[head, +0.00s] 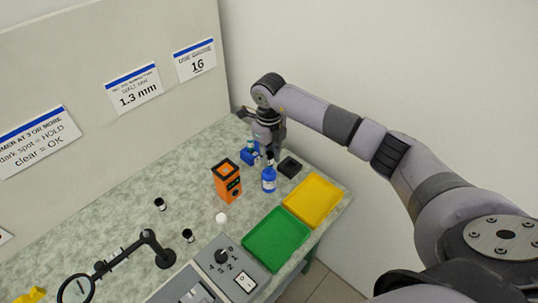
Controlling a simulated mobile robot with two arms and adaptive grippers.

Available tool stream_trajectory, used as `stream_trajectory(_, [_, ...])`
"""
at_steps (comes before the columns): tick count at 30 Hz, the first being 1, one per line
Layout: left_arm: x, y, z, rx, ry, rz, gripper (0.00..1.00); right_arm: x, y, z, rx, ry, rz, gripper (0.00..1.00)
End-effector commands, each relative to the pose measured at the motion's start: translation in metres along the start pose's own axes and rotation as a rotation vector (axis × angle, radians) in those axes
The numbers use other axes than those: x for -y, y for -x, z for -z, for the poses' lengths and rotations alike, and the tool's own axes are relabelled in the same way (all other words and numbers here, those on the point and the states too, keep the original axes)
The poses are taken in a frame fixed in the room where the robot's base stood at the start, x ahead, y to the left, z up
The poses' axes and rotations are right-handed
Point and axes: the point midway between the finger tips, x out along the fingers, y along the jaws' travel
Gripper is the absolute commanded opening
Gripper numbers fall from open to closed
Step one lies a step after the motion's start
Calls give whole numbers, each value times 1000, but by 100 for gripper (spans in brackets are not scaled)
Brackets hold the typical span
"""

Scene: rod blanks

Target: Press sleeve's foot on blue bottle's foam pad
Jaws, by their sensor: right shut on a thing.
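A blue bottle (268,182) stands upright on the bench, left of the yellow tray. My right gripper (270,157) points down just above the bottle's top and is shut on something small. The held piece is largely hidden by the fingers, so I cannot make out the sleeve's shape or whether its foot touches the bottle. The foam pad on top of the bottle cannot be made out. My left gripper is not in view.
An orange device (227,183), a blue object (249,156) and a black block (289,166) stand close by. A yellow tray (334,194) and green tray (276,268) lie in front. Nearer are a control panel (239,257), a magnifier (76,289) and small black-and-white cylinders (160,204).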

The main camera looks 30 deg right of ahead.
Motion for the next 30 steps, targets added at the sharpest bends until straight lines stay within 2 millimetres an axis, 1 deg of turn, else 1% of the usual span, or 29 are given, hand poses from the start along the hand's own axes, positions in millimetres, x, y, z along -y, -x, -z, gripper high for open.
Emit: stream_trajectory(30, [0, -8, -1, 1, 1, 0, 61, 0, -10, 0, 0, 0, 0, 0])
